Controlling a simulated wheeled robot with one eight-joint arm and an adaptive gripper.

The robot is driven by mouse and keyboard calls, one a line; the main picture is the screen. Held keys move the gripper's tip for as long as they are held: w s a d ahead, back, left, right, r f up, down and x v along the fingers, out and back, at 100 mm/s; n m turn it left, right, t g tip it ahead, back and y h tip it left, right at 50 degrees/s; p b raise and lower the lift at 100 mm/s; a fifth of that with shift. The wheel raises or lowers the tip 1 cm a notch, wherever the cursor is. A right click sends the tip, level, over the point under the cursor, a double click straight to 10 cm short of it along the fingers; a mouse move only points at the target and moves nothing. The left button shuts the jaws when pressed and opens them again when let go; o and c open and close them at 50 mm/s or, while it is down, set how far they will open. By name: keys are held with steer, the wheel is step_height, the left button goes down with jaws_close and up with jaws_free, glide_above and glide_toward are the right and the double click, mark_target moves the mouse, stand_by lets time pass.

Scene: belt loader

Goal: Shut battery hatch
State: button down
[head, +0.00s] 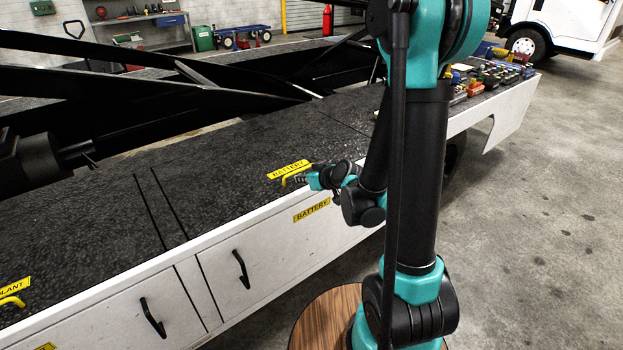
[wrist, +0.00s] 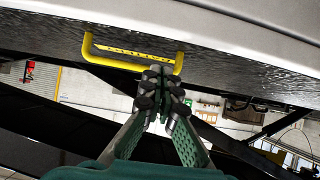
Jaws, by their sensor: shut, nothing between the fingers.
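The battery hatch (head: 235,185) is a dark, rough-textured panel in the deck top. In the head view it lies flat, about level with the deck around it. Its yellow handle (head: 284,181) sits by a yellow BATTERY label at the outer edge; the handle also shows in the wrist view (wrist: 112,64). My gripper (head: 298,179) is low over the deck beside the handle, partly hidden by my arm. In the wrist view the fingers (wrist: 162,75) are shut and empty, overlapping the handle's right end. I cannot tell whether they touch it.
White side doors with black pulls (head: 241,269) line the loader's flank. A second yellow handle (head: 12,300) is at the far left. Black beams (head: 150,75) cross above the deck behind. Clutter (head: 490,78) fills the far right end. The floor at right is clear.

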steer(key=shift+v, duration=5.65)
steer(key=s+d+f+m+g+h, duration=0.5)
steer(key=s+d+f, duration=0.3)
steer(key=s+d, duration=0.3)
steer(key=shift+s+f+m+g+h, duration=0.3)
steer(key=shift+s+m+h, duration=0.55)
steer(key=shift+s, duration=0.3)
